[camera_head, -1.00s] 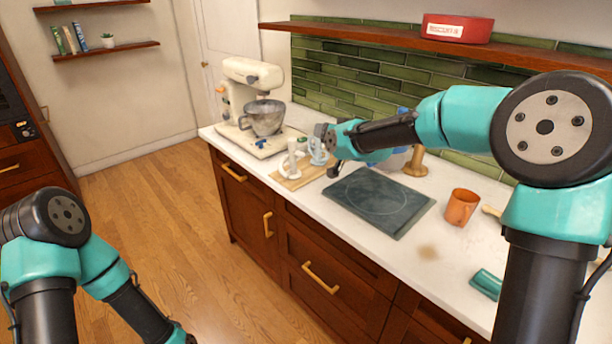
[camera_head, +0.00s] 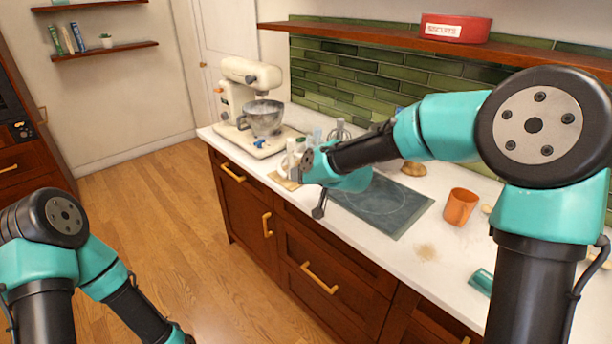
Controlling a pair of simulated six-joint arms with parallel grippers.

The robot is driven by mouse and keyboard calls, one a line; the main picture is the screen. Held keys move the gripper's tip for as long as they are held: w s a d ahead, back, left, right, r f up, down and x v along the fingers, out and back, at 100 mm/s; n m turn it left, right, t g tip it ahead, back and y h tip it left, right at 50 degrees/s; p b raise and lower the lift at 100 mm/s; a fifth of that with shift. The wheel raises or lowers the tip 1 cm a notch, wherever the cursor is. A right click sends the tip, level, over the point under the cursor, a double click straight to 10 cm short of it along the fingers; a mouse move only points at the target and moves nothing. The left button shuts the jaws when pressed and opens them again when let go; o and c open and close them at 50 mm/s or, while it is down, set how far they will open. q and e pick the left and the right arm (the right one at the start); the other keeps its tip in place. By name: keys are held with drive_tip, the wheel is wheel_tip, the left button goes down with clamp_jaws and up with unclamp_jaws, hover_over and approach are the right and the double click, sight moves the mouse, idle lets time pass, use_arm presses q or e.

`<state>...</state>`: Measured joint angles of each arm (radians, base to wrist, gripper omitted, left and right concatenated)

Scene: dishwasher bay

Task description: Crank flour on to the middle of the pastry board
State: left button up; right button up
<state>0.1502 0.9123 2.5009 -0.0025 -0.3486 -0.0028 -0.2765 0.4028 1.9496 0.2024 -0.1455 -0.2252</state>
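The pastry board, a dark grey square slab (camera_head: 402,213) with a faint circle, lies on the white counter; my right arm covers its far left part. My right gripper (camera_head: 314,187) is over the counter's front edge, left of the slab. Its fingers are small and partly hidden, so its opening and any hold are unclear. Small pale and metallic items (camera_head: 340,132) show behind the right forearm, too covered to identify a cranked flour sifter. No flour is visible on the bare part of the slab. My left arm hangs low at left, its gripper out of frame.
A cream stand mixer (camera_head: 250,78) with a steel bowl (camera_head: 263,118) stands at the far left. A small wooden board (camera_head: 284,182) with white items is beside my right gripper.

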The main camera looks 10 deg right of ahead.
idle(0.5)
drive_tip(key=w+d+r+t, duration=0.4)
drive_tip(key=d+r, duration=0.6)
drive_tip(key=d, duration=0.4)
drive_tip(key=w+d+r+t, duration=0.4)
drive_tip(key=d+r, duration=0.7)
drive_tip(key=d, duration=0.4)
drive_tip(key=s+d+f+n+g+y, duration=0.2)
drive_tip(key=d, duration=0.2)
drive_tip(key=s+d+f+n+g+y, duration=0.2)
drive_tip(key=s+d+f+n+y, duration=0.1)
drive_tip(key=d, duration=0.2)
drive_tip(key=s+d+f+n+g+y, duration=0.2)
drive_tip(key=s+d+f+n, duration=0.1)
drive_tip(key=d, duration=0.2)
drive_tip(key=shift+s+y, duration=0.2)
drive_tip(key=shift+y, duration=0.2)
